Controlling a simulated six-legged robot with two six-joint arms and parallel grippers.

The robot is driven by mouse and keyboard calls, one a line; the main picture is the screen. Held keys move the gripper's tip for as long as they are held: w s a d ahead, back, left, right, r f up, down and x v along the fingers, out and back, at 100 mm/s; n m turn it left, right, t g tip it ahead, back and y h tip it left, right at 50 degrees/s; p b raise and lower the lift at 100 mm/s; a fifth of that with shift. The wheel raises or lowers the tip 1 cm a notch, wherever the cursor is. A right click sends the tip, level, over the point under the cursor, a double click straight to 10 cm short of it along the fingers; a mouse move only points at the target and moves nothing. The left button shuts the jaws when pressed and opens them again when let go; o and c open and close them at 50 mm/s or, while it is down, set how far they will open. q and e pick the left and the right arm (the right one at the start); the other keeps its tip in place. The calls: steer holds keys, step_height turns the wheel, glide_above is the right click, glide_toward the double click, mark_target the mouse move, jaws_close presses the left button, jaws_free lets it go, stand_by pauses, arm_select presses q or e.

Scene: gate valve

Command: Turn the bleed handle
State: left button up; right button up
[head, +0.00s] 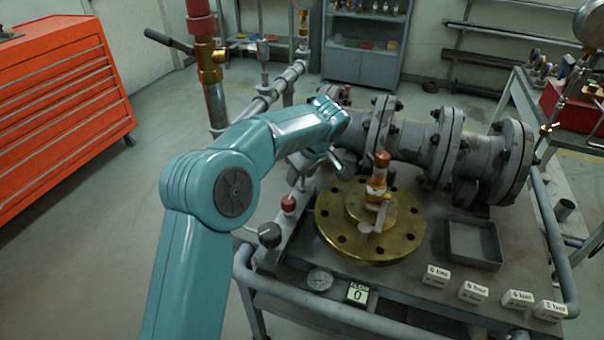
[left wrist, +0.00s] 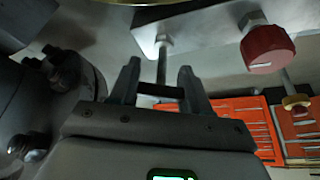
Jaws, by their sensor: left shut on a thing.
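A grey stem (left wrist: 162,58) runs from a pale plate toward the fingers. In the head view the arm largely hides the held part. A red knob (left wrist: 268,48) stands apart from the fingers; a red-topped knob (head: 288,203) shows below the gripper in the head view. My right gripper is not in view.
The grey pipe (head: 408,143) lies behind the brass flange. An empty grey tray (head: 470,262), several pressure-marked blocks (head: 471,292), a black knob (head: 270,234), a gauge (head: 319,280) and a flow display reading 0 (head: 357,293) are on the cart. A red cabinet (head: 55,110) stands left.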

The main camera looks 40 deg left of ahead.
arm_select(q)
steer(key=n, duration=0.1)
steer(key=n+g+p, duration=0.1)
steer(key=n, duration=0.1)
steer(key=n+p, duration=0.1)
steer(key=shift+a+r+n+g, duration=0.2)
steer(key=shift+r+n+g, duration=0.1)
steer(key=shift+n, duration=0.1)
stand_by(0.4)
steer(key=o, duration=1)
steer(key=shift+o, duration=0.3)
steer(key=shift+s+f, duration=0.1)
steer(key=shift+s, duration=0.05)
steer(key=shift+d, duration=0.15)
steer(key=p+v, duration=0.5)
steer(key=v, duration=1.1)
steer(key=shift+d, duration=0.15)
steer(key=shift+c, duration=0.3)
